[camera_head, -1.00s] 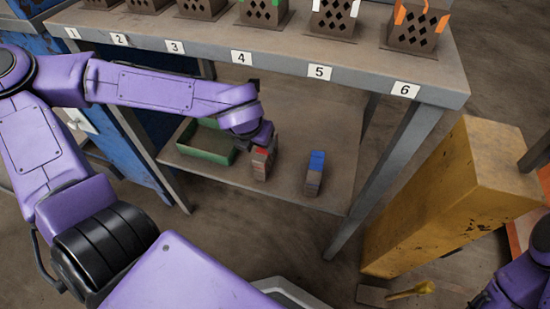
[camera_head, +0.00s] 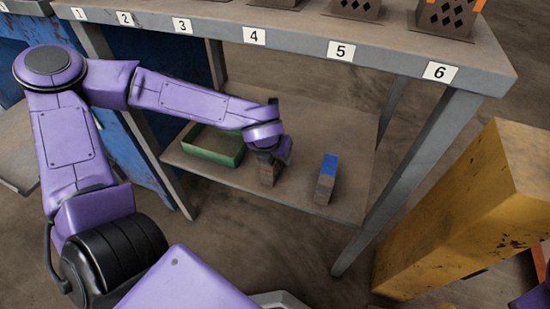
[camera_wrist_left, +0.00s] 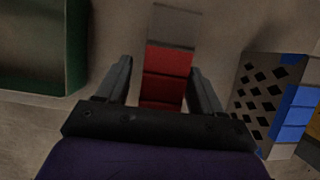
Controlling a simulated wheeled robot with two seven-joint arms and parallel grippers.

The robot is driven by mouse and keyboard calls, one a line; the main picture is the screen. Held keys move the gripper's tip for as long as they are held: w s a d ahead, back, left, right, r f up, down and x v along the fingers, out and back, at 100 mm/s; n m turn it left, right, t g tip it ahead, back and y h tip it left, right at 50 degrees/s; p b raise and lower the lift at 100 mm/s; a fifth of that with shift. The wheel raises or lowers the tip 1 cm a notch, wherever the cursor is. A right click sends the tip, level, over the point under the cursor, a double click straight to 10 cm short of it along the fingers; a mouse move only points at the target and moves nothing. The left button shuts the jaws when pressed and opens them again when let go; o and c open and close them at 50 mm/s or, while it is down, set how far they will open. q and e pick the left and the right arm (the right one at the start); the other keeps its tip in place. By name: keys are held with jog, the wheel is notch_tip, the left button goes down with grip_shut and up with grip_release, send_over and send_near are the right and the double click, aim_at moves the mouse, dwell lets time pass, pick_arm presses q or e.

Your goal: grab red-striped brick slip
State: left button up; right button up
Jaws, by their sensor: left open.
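The red-striped brick slip (camera_wrist_left: 165,75) lies between the two fingers of my left gripper (camera_wrist_left: 162,82) in the left wrist view, with its red bands and a grey end showing. The fingers are open, one on each side, with a visible gap to the brick. In the head view the brick slip (camera_head: 267,175) stands on the lower shelf (camera_head: 300,195), its top hidden by my left gripper (camera_head: 270,154). My right gripper is not in view.
A blue-striped brick (camera_head: 326,178) stands to the right on the shelf; it also shows in the left wrist view (camera_wrist_left: 275,100). A green-rimmed tray (camera_head: 216,158) is to the left. The numbered upper shelf (camera_head: 300,47) overhangs, and a table leg (camera_head: 405,185) stands right.

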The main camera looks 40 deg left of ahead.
pick_arm(q)
jog(key=shift+f, duration=0.25)
jog(key=shift+c, duration=0.3)
jog(key=c, duration=1)
